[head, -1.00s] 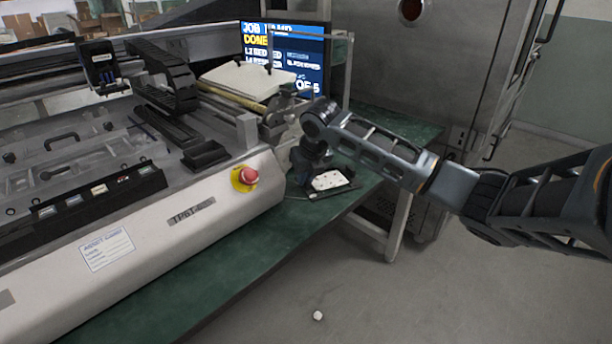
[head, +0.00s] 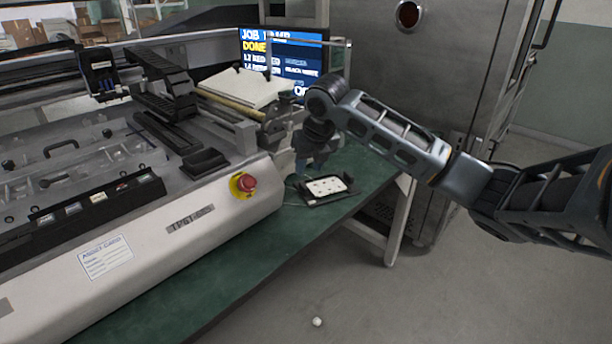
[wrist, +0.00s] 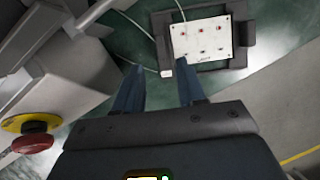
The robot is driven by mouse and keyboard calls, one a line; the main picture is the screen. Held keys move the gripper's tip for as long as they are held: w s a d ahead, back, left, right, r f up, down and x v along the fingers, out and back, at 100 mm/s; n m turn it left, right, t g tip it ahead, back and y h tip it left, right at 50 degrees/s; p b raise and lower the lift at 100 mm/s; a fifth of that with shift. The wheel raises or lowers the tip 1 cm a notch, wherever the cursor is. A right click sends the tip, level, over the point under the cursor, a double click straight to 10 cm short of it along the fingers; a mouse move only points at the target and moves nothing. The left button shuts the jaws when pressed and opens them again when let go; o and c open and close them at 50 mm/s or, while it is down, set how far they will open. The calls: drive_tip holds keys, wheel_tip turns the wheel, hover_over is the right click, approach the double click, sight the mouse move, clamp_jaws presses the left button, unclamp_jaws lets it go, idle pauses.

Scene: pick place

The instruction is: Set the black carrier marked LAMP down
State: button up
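The black carrier (head: 343,196) lies flat on the green bench top, with a white card dotted with small marks on it. In the wrist view the carrier (wrist: 244,32) is just beyond my fingertips, with a small pale tag at its near left corner. The LAMP marking is too small to read. My gripper (wrist: 160,66) is open, its two blue fingers apart with nothing between them. In the head view my gripper (head: 309,170) is just behind and left of the carrier, pointing down, its fingertips partly hidden.
A large grey machine (head: 215,232) with a red stop button (head: 246,183) stands left of the carrier. A screen (head: 300,62) reading DONE is behind. The bench's green front strip (head: 225,285) is bare. A small white ball (head: 317,322) lies on the floor.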

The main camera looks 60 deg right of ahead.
drive_tip(key=shift+v, duration=2.2)
idle(0.8)
